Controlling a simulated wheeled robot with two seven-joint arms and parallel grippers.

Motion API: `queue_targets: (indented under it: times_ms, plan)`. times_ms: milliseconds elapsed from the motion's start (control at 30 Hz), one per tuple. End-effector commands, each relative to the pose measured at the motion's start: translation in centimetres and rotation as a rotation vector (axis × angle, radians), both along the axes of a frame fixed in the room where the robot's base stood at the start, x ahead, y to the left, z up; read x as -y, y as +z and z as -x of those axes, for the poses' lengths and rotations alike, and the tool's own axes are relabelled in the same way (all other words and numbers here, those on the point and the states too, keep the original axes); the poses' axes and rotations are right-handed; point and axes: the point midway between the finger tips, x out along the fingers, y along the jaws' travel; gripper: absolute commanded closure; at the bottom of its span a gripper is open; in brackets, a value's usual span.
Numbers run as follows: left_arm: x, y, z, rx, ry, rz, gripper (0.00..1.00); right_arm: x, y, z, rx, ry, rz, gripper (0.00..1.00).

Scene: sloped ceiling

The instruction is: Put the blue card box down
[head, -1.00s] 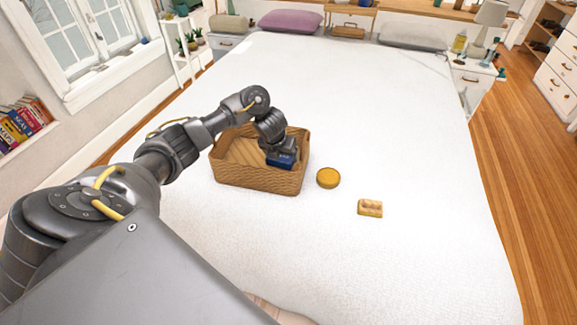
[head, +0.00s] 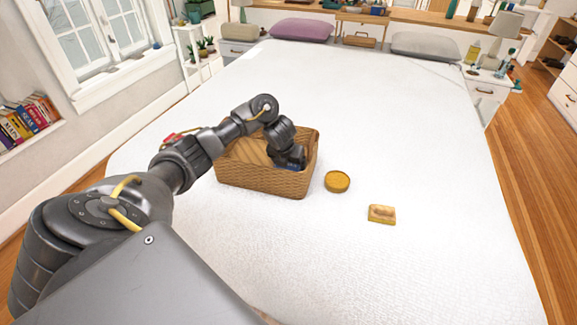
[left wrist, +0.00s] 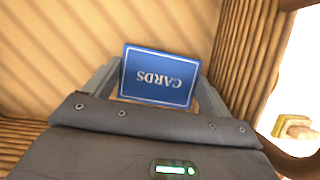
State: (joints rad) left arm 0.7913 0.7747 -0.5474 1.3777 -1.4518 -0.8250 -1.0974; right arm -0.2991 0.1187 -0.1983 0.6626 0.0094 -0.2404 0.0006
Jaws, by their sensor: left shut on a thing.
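The blue card box (left wrist: 158,75), marked CARDS, is between the two fingers of my left gripper (left wrist: 160,85) in the left wrist view. My left gripper (head: 288,163) is shut on it and reaches down inside the wicker basket (head: 262,182), near its right side. In the head view only a dark blue edge of the card box (head: 289,167) shows below the gripper. The striped basket floor (left wrist: 50,60) lies beneath it; I cannot tell whether the box touches it. My right gripper is not in view.
The basket stands on a wide white bed (head: 380,120). To its right lie a round yellow-brown tin (head: 337,181) and a small tan block-like thing (head: 382,214). Pillows (head: 302,29) are at the far end. The bed around these is clear.

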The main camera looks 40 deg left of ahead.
Motion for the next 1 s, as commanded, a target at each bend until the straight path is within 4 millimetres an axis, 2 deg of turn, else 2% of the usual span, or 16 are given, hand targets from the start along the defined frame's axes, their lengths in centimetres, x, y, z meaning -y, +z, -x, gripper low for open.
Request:
queue_targets:
  times_ms: [133, 167, 200, 467, 567, 800, 1000]
  plan:
    - [0.0, 0.1, 0.0, -0.001, 0.0, 0.0, 0.53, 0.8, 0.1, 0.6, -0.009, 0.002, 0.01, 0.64]
    - [0.0, 0.1, 0.0, -0.001, -0.001, 0.0, 0.13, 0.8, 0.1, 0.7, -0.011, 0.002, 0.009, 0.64]
    - [0.1, 0.1, 0.0, -0.001, -0.001, 0.0, 0.08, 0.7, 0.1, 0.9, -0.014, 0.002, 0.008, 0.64]
    - [0.2, 0.2, -0.1, -0.001, -0.003, 0.0, 0.08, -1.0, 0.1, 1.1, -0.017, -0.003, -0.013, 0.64]
    - [0.2, 0.9, 0.0, 0.002, -0.003, -0.002, 0.08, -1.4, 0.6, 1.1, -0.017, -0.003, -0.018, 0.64]
    - [0.6, 5.4, 1.5, 0.003, -0.006, -0.005, 0.08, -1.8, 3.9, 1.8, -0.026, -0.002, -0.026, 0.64]
    - [1.2, 9.0, 2.9, 0.003, -0.006, -0.004, 0.08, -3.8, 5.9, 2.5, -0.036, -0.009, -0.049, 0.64]
